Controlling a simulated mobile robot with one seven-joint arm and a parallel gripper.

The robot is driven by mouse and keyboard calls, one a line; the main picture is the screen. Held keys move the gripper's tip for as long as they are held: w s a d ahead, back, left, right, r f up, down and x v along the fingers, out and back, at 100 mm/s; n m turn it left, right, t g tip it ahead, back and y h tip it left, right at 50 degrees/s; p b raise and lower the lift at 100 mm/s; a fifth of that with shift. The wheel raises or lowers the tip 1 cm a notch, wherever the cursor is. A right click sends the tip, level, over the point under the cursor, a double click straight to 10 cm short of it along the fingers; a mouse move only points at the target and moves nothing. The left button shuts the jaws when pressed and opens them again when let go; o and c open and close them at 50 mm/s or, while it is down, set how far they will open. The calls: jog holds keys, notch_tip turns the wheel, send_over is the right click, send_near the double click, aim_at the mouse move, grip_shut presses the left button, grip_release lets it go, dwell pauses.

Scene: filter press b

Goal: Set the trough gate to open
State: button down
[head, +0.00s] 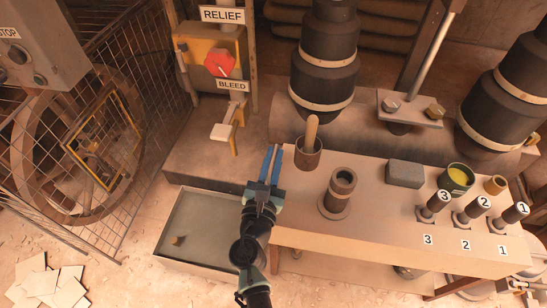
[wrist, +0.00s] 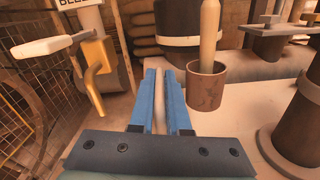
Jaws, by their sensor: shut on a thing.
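My gripper (head: 272,165) is at the left end of the bench, its two blue fingers pointing away from me. In the wrist view, the gripper (wrist: 160,80) is shut on a narrow brownish piece (wrist: 159,98), mostly hidden between the fingers. I cannot tell what this piece belongs to. A shallow grey rectangular trough (head: 178,262) stands low at the left of my arm, with a small brown piece inside. No part is labelled as the trough gate, and I cannot tell its position.
A brown cup (head: 308,158) with a wooden handle stands right of the fingers. A brown upright pipe (head: 337,193) stands nearer. The BLEED lever (head: 221,131) and red RELIEF knob (head: 219,64) are behind left. Numbered handles (head: 470,213) stand at the right. A wire cage (head: 100,150) is left.

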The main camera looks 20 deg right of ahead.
jog(key=r, duration=0.1)
jog(key=r+p, duration=0.2)
jog(key=shift+w+a+r, duration=0.1)
jog(key=shift+a+r, duration=0.15)
jog(key=shift+r, duration=0.05)
jog(key=shift+f, duration=0.1)
jog(key=c, duration=0.9)
grip_release()
jog(key=shift+d, duration=0.1)
jog(key=shift+s, duration=0.2)
jog(key=p+v, duration=0.2)
jog(key=v, duration=1)
jog(key=shift+s+a, duration=0.25)
jog(key=shift+a, duration=0.05)
